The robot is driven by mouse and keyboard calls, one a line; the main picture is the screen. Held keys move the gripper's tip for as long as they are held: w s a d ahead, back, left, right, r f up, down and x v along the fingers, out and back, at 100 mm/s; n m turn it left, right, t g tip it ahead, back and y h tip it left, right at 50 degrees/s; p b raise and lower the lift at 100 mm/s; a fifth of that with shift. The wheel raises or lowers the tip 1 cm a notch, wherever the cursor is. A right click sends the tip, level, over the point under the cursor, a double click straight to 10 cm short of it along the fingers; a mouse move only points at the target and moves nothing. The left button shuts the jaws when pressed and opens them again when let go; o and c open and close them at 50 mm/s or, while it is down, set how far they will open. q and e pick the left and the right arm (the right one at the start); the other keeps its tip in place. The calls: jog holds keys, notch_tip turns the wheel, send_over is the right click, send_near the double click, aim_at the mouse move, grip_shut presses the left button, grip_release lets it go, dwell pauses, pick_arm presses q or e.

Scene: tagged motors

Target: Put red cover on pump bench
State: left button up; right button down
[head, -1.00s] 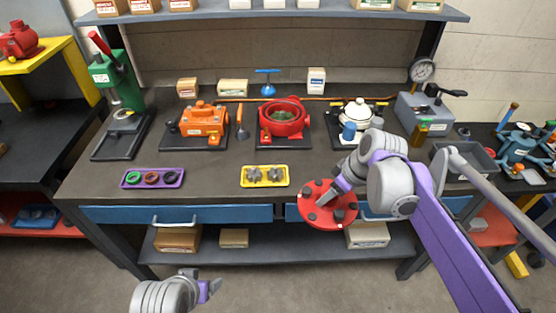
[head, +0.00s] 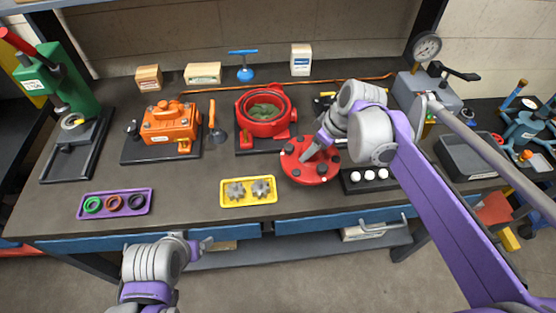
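The red cover (head: 304,172) is a round red disc with dark bolts around its rim. My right gripper (head: 312,152) is shut on it from above and holds it at the bench's front part, right of the yellow tray; whether it touches the bench I cannot tell. The red pump (head: 266,126) stands open on a dark base just behind and left of the cover, with grey-green parts inside its round housing. The bench (head: 190,205) is dark grey. My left gripper (head: 204,247) is empty in front of the bench; its finger gap is unclear.
A yellow tray (head: 226,201) with two gears lies left of the cover. A purple tray (head: 85,211) with rings is at front left. An orange pump (head: 170,126) stands left of the red one. A gauge unit (head: 425,92) and grey bin (head: 455,159) are right.

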aim_at(311, 159)
jog(key=f, duration=0.4)
jog(key=shift+s, duration=0.2)
jog(key=shift+f+b, duration=0.3)
jog(key=shift+f, duration=2.25)
jog(key=shift+w, duration=0.1)
jog(key=shift+f, duration=0.15)
jog(key=shift+c, duration=0.8)
grip_release()
